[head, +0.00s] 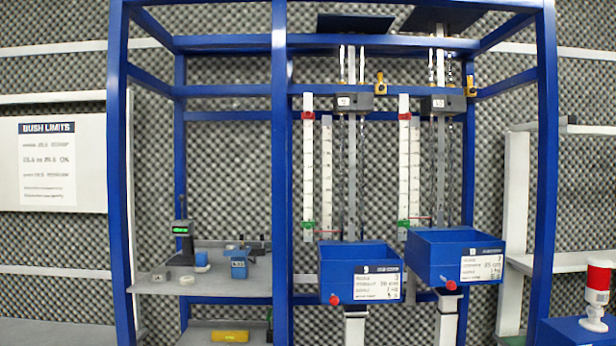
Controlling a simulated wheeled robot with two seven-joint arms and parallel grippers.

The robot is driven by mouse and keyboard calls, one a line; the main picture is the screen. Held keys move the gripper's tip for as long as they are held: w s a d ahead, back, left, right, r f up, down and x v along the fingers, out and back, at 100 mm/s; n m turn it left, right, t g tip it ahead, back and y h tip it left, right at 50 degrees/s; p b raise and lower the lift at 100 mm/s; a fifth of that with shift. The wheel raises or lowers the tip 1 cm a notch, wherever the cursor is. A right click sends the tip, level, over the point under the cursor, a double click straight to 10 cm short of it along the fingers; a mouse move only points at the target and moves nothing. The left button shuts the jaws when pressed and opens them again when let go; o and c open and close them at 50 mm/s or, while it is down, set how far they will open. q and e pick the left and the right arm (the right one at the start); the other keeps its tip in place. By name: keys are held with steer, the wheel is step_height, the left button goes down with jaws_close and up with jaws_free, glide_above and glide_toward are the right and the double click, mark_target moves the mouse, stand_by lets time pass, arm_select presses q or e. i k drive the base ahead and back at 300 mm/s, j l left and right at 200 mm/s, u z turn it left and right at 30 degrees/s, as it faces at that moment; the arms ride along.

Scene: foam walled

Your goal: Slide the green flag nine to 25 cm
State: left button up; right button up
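The left station carries a tag (344,101) that seems to read 9. The green flag nine (308,224) sits low on that station's white vertical strip (308,165), just above the blue box. A red flag (308,116) sits near the strip's top. A pale scale (327,165) with marks too small to read stands right of the strip. A similar green flag (404,223) sits low on the right station's strip, with a red flag (405,115) at its top. Neither of my grippers is in view.
Blue boxes with labels and red knobs hang below the left station (345,265) and right station (440,250). Blue frame posts (281,200) stand around them. A grey shelf (215,287) at left holds small devices. A red-and-white lamp (597,295) stands at lower right.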

mark_target(308, 225)
steer(key=i+l+u, duration=0.4)
steer(key=l, duration=0.25)
steer(key=i+l+u, duration=0.2)
steer(key=i+l, duration=0.05)
steer(key=l, duration=0.1)
